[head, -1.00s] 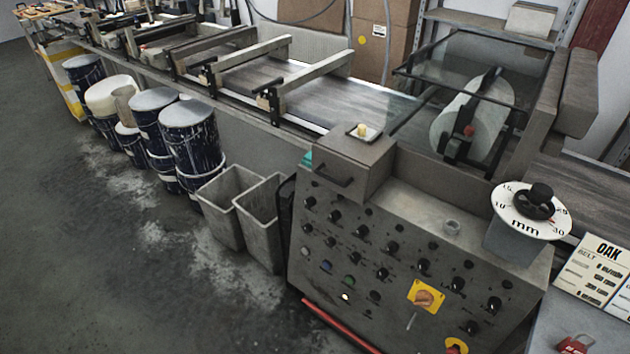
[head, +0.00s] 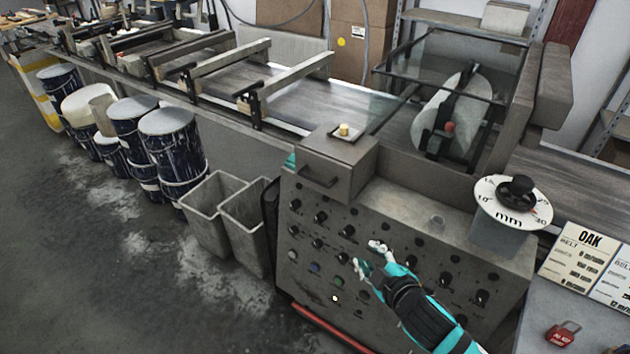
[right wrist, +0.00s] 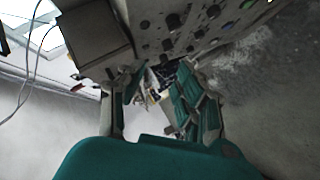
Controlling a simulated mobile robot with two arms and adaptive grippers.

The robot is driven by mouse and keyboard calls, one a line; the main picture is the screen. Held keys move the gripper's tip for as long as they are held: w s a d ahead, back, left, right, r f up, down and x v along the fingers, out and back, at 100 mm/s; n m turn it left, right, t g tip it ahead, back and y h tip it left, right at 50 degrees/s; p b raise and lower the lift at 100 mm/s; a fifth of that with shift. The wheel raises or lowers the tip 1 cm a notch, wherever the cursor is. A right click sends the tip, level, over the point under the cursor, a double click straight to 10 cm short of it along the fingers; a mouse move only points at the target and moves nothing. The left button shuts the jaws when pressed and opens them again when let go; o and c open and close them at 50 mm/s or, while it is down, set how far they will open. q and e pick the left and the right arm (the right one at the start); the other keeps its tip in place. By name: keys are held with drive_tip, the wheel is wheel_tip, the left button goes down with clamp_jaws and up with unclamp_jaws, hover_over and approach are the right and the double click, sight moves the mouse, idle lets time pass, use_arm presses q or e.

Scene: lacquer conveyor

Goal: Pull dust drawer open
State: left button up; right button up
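The dust drawer is a grey metal box (head: 350,158) at the top left corner of the control panel, with a dark bar handle (head: 318,181) on its front. No gap shows around its front, and it looks closed. The grey box also shows at the upper left of the right wrist view (right wrist: 95,38). My right gripper (head: 370,257), teal and black, is open and empty in front of the panel knobs, below and right of the handle and apart from it. Its spread fingers also show in the right wrist view (right wrist: 158,85). My left gripper is out of view.
The control panel (head: 300,262) has several knobs and buttons. A small tray with a yellowish block (head: 345,131) sits on the drawer box. Two grey bins (head: 212,208) stand left of the panel, beside dark drums (head: 172,150). A red bar (head: 325,328) runs low in front.

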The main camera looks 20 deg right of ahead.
sight(317, 183)
drive_tip(key=w+a+r+n+t+y, duration=0.1)
drive_tip(key=w+r+n+t+y, duration=0.2)
drive_tip(key=w+r+n+y, duration=0.35)
drive_tip(key=shift+n+h, duration=0.85)
drive_tip(key=shift+n, duration=0.1)
drive_tip(key=p+x, duration=0.1)
drive_tip(key=x, duration=0.4)
drive_tip(key=p+x, duration=0.1)
drive_tip(key=x, duration=1)
drive_tip(key=shift+a+r+p, duration=0.4)
clamp_jaws()
